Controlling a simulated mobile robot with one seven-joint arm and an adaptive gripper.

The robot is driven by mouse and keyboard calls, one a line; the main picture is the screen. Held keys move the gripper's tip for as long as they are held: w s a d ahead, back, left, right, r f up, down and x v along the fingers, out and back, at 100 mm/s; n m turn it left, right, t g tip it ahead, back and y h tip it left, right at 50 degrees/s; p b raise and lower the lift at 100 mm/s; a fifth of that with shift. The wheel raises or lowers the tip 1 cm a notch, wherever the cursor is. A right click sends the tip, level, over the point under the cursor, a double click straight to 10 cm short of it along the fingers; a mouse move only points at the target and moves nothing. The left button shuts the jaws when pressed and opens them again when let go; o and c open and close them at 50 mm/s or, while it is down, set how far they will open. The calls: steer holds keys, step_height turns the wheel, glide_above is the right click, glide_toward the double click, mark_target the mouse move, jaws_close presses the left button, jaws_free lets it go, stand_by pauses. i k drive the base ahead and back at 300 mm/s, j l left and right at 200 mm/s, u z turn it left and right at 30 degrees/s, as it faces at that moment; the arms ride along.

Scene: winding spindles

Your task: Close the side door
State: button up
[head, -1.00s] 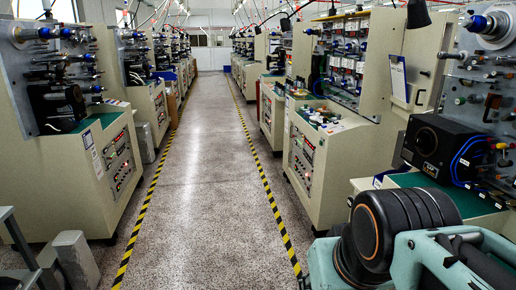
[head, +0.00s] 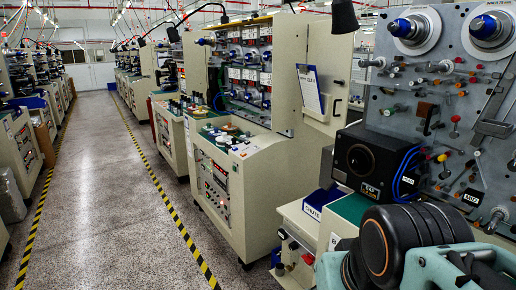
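A tall beige door panel (head: 328,72) stands at the side of the nearer winding machine (head: 240,150) in the right row. It has a dark handle (head: 337,107) near its lower right part, and a clipboard (head: 312,90) hangs beside it. The panel appears to stand out from the machine, but I cannot tell its exact angle. My gripper is not in view; only a teal and black part of my own arm shows at the lower right, well in front of the panel.
A spindle board (head: 450,110) with two large spools stands close on the right. The black box (head: 371,160) with blue cables and a blue bin (head: 320,203) sit before it. The aisle (head: 118,195) at left is clear, edged by yellow-black tape (head: 180,228).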

mark_target(331, 55)
steer(key=i+j+z, duration=0.3)
steer(key=i+z, duration=0.2)
steer(key=i+j, duration=0.15)
steer(key=j, duration=0.25)
steer(key=i+j, duration=0.15)
steer(key=j, duration=0.25)
steer(key=i+j+u, duration=0.1)
steer(key=j, duration=0.3)
steer(key=i+j, duration=0.65)
steer(key=i+l+u, duration=0.4)
steer(key=i, duration=0.25)
steer(key=i+l+z, duration=0.25)
steer(key=k+j, duration=0.05)
steer(key=k, duration=0.05)
